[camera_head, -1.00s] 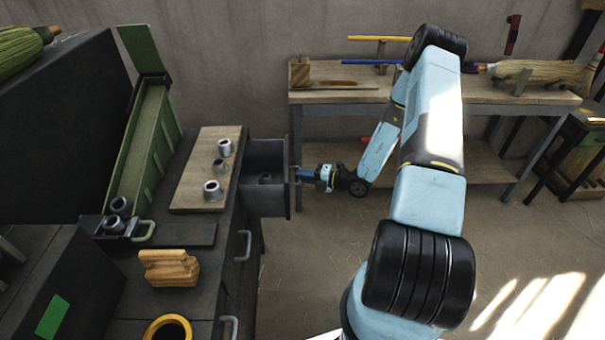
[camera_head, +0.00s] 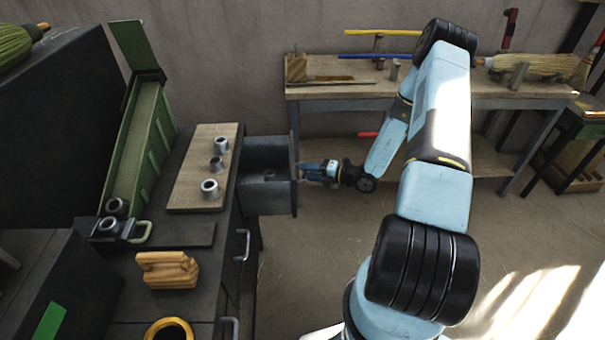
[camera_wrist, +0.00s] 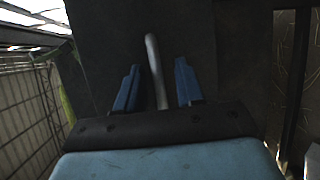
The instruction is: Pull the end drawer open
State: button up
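The end drawer (camera_head: 266,198) is a dark metal box standing well out of the far end of the dark cabinet (camera_head: 206,252). Its front faces right. My gripper (camera_head: 303,169) is at the outside of this front. In the wrist view the drawer's grey bar handle (camera_wrist: 156,72) stands between the two blue fingers of my gripper (camera_wrist: 157,85). The fingers are apart, with a visible gap on each side of the handle. A small dark round part (camera_head: 270,175) lies inside the drawer.
A wooden board (camera_head: 187,195) with several metal collars lies on the cabinet top, near a green trough (camera_head: 146,135) and a wooden block (camera_head: 168,270). A workbench (camera_head: 330,92) stands along the back wall. The floor right of the drawer is clear.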

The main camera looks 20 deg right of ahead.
jog(key=shift+a, duration=0.1)
jog(key=shift+s, duration=0.1)
jog(key=v, duration=1.3)
jog(key=shift+d, duration=0.4)
jog(key=shift+s, duration=0.1)
jog(key=s+a+r+n+g+h, duration=0.1)
jog(key=s+a+r+n+g, duration=0.15)
jog(key=r+n, duration=0.55)
jog(key=s+a+r+n+g+h, duration=0.2)
jog(key=a+r+n+g, duration=0.2)
jog(key=r+n, duration=0.4)
jog(key=s+a+r+n+g+h, duration=0.1)
jog(key=s+a+r+n+g, duration=0.15)
jog(key=r+n, duration=0.55)
jog(key=s+a+r+n+t+h, duration=0.1)
jog(key=s+r+n+h, duration=0.3)
jog(key=s+r+n, duration=0.4)
jog(key=s+a+r+n+t+h, duration=0.1)
jog(key=s+r+n+t+h, duration=0.3)
jog(key=s+r+n, duration=0.5)
jog(key=shift+s+r+n+t+h, duration=0.15)
jog(key=shift+r+n+t+h, duration=0.3)
jog(key=shift+r, duration=1.9)
